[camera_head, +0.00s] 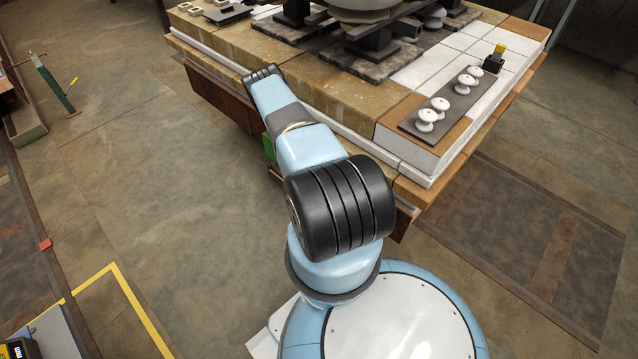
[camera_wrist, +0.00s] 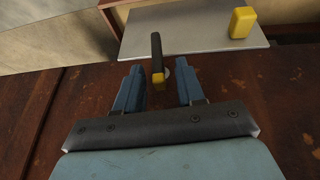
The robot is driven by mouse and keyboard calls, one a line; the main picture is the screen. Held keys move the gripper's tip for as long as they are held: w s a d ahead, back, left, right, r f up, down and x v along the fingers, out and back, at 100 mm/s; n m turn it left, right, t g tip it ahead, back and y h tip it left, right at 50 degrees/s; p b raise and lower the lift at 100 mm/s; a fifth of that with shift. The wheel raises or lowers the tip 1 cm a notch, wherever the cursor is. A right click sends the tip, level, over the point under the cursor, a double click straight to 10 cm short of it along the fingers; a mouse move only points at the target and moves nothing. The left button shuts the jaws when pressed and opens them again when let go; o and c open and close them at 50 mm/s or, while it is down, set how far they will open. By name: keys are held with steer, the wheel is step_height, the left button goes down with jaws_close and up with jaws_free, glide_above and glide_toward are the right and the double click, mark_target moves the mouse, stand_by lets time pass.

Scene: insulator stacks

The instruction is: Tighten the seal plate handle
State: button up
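In the wrist view, a short dark handle (camera_wrist: 155,50) with a yellow end stands out in front of a rusty brown surface. A small round pale part shows beside it. I take this as the seal plate handle; a pale grey plate (camera_wrist: 190,32) lies just beyond it. My gripper (camera_wrist: 158,78) is open, with one blue finger on each side of the handle and gaps showing. I cannot tell how deep the handle sits between the fingers. In the head view, my arm reaches toward the platform's near side, and the gripper and handle cannot be made out.
A yellow block (camera_wrist: 242,22) sits at the right of the grey plate. In the head view, a stone-topped platform (camera_head: 230,50) bears white insulators (camera_head: 428,120) on a dark tray. A green stand (camera_head: 52,84) is at left. Open floor (camera_head: 160,180) lies left of my arm.

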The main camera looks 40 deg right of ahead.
steer(key=shift+x, duration=1.4)
steer(key=shift+c, duration=0.4)
jaws_close()
